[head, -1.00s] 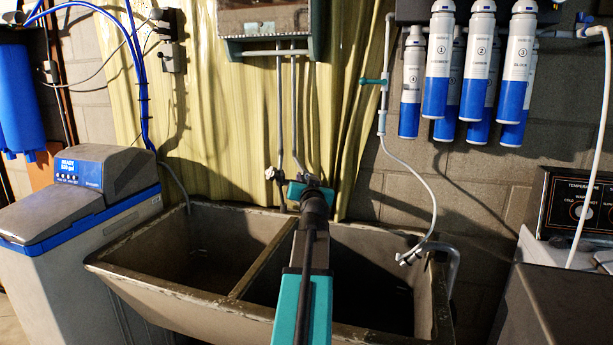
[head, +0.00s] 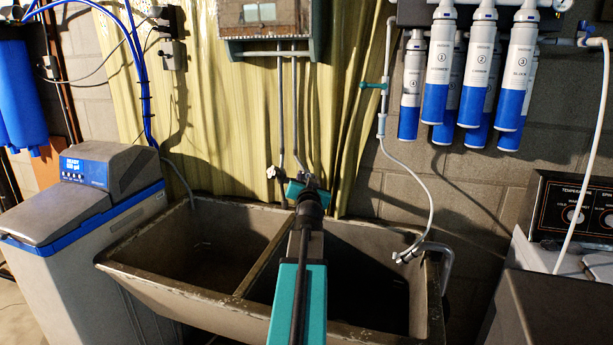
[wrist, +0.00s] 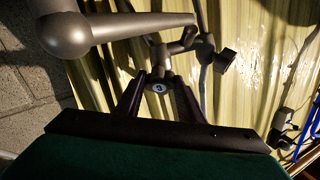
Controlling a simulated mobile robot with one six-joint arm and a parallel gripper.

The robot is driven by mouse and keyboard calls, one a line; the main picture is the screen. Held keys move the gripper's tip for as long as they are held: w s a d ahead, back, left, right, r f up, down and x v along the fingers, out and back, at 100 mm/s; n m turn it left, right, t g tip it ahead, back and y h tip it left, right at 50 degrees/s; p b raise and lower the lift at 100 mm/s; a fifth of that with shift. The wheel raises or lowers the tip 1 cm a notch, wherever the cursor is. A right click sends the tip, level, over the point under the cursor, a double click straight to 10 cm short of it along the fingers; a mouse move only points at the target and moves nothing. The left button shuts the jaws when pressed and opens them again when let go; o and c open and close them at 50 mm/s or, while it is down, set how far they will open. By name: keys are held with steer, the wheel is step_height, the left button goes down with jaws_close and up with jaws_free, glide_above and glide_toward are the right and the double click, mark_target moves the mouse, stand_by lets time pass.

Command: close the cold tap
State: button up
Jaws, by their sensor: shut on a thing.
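In the wrist view a tap handle (wrist: 158,86) with a round, light-marked cap sits between the two dark fingers of my gripper (wrist: 160,78). The gripper is shut on this handle; the mark is too small to read surely, but it seems to be the cold tap. A second tap handle (wrist: 226,60) stands to its right, clear of the fingers. In the head view my gripper (head: 311,184) reaches the taps at the sink's back edge, and my arm hides much of the held tap. The other tap (head: 274,172) shows to its left.
A thick grey spout (wrist: 150,24) crosses the top of the wrist view near the taps. The double stone sink (head: 250,268) lies below my arm. A water softener (head: 80,205) stands left; filter cartridges (head: 440,65) and a thin hose (head: 425,180) are at right.

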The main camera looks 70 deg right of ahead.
steer(key=o, duration=1.1)
steer(key=shift+s+d, duration=0.1)
steer(key=shift+c, duration=0.2)
steer(key=shift+b+v, duration=0.45)
steer(key=shift+v, duration=2.5)
steer(key=b+v, duration=0.2)
steer(key=b, duration=0.4)
steer(key=shift+a+f+b, duration=0.2)
steer(key=shift+a+b, duration=0.1)
steer(key=shift+a, duration=0.05)
steer(key=b+v, duration=0.1)
steer(key=b, duration=0.3)
steer(key=shift+s+a, duration=0.15)
steer(key=shift+a, duration=0.1)
steer(key=shift+s+a+b, duration=0.15)
steer(key=shift+a+b, duration=0.2)
steer(key=shift+b, duration=0.55)
steer(key=shift+b+v, duration=1.4)
steer(key=shift+b, duration=0.6)
